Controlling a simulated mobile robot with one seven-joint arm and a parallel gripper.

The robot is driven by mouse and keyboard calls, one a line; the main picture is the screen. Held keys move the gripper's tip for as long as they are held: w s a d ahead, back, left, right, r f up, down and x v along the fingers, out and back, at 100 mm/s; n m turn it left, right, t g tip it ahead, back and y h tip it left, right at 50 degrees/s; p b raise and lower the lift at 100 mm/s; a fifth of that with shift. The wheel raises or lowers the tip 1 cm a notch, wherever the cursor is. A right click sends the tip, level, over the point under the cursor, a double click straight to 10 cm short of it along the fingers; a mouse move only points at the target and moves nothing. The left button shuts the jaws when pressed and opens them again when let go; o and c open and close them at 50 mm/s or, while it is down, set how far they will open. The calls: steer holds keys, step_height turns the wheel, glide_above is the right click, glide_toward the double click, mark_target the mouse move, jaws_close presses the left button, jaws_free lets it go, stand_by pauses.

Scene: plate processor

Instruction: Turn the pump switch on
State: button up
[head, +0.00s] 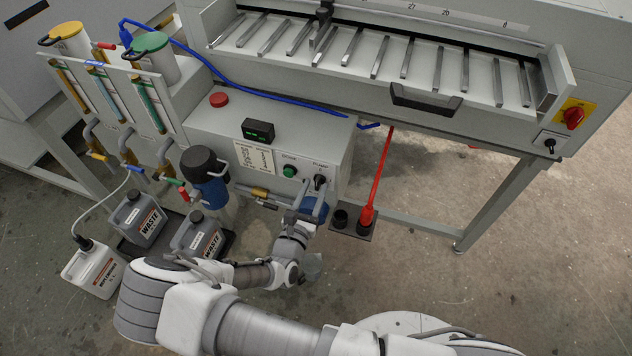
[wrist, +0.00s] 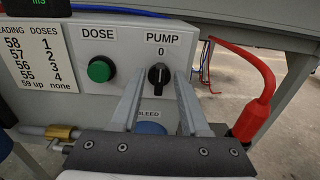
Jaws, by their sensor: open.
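The pump switch (wrist: 159,77) is a black rotary knob on the grey control panel, under the printed words "PUMP" and "0". Its handle stands upright, in line with the 0. In the head view the pump switch (head: 319,181) is at the panel's right end. My gripper (wrist: 161,86) is open, with one finger on each side of the knob and the fingertips close to the panel. I cannot tell whether they touch the knob. In the head view my gripper (head: 311,196) is just below the switch, partly hidden by its own wrist.
A green DOSE button (wrist: 102,69) is left of the knob. A blue part (wrist: 151,128) by a "BLEED" label sits below, partly hidden. A red hose fitting (wrist: 253,116) is to the right. A red-and-yellow main switch (head: 573,117) is far right.

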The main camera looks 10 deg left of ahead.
steer(key=shift+w, duration=0.3)
jaws_close()
stand_by(0.3)
